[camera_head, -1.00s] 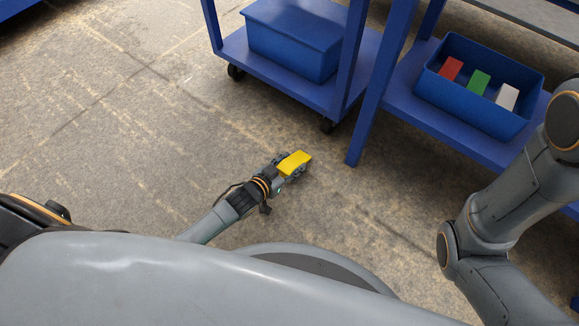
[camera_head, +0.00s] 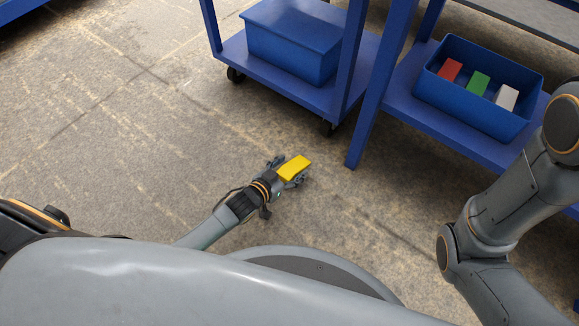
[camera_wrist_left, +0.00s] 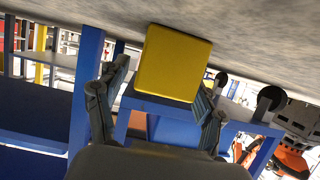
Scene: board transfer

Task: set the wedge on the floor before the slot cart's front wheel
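The yellow wedge (camera_head: 294,168) is low at the floor, below and left of the near caster wheel (camera_head: 327,128) of the blue cart (camera_head: 290,88), with a gap of bare floor between. My left gripper (camera_head: 286,170) is open around the wedge, its fingers spread to either side. In the left wrist view the wedge (camera_wrist_left: 173,65) lies between the spread fingers, with gaps beside it, against the floor, which shows at the top. Whether its underside touches the floor is hard to tell. My right gripper is out of view; only my right arm shows.
A blue lidded box (camera_head: 290,38) sits on the cart's lower shelf. Another caster (camera_head: 235,74) is at its left. To the right, a blue rack leg (camera_head: 362,140) stands near the wheel, and a bin (camera_head: 455,95) holds red, green and white blocks. Floor to the left is clear.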

